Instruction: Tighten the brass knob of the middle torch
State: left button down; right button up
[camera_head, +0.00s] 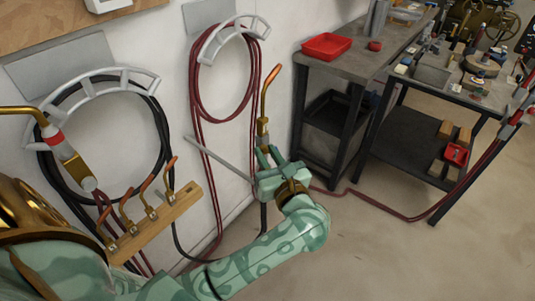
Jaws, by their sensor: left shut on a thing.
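The middle torch (265,100) stands upright in front of the white wall, with a bent copper-coloured tip and a brass lower part (262,128). My left gripper (266,157) is at the foot of this brass part, shut on the torch there. The fingers cover that spot, so the brass knob cannot be made out and I cannot tell whether they grip the knob or the body. Another torch (66,152) with a red band and brass neck is at the left. My right gripper is not in view.
A wooden rack (155,222) with several copper-tipped nozzles is left of my arm. A thin grey rod (215,157) slants toward my gripper. Hoses hang on wall holders (235,38). A grey bench with a red tray (326,46) stands right; the floor before it is mostly clear.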

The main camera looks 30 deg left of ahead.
pick_arm(q)
jog(key=m, duration=0.2)
jog(key=shift+m+t+p, duration=0.3)
jog(key=shift+p, duration=0.1)
jog(key=m+p, duration=0.1)
jog(key=m, duration=0.1)
jog(key=shift+m+t, duration=0.4)
jog(key=m+t+p, duration=0.1)
jog(key=m, duration=0.2)
jog(key=shift+f+m+y+p, duration=0.15)
jog(key=shift+m+y+p, duration=0.15)
jog(key=shift+m, duration=0.1)
jog(key=shift+f+m+t+p, duration=0.15)
jog(key=shift+m+t+p, duration=0.4)
jog(key=shift+m, duration=0.75)
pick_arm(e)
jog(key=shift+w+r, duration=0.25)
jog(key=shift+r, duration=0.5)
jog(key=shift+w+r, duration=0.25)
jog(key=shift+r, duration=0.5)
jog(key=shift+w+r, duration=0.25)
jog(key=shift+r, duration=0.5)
pick_arm(q)
jog(key=c, duration=1.3)
grip_release()
jog(key=shift+o, duration=0.2)
jog(key=shift+s+f, duration=0.1)
